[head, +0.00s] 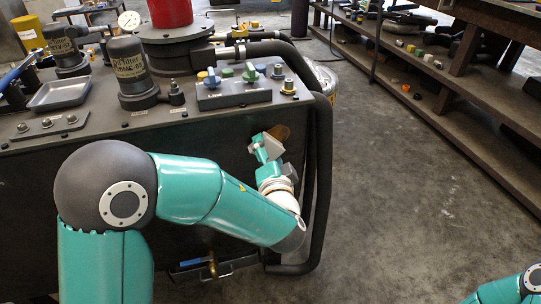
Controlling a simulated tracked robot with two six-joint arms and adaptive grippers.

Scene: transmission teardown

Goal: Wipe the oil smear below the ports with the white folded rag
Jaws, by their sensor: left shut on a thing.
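The oil smear (281,131) is a small brownish patch on the dark front face of the power unit, near its right end. It lies below the ports (239,84), a grey block with blue, green and yellow caps on the unit's top. My left gripper (267,147) is at the smear's lower left, close against the face, and hides part of it. It is shut on the white folded rag (273,147), which shows as a small pale grey piece. I cannot tell whether the rag touches the face. My right gripper is out of view.
Thick black hoses (321,150) run down the unit's right end, just right of my left gripper. A brass valve (211,264) and a blue handle sit low on the front. A metal tray (59,94) and filters stand on top. Open floor lies right, before wooden shelves (450,85).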

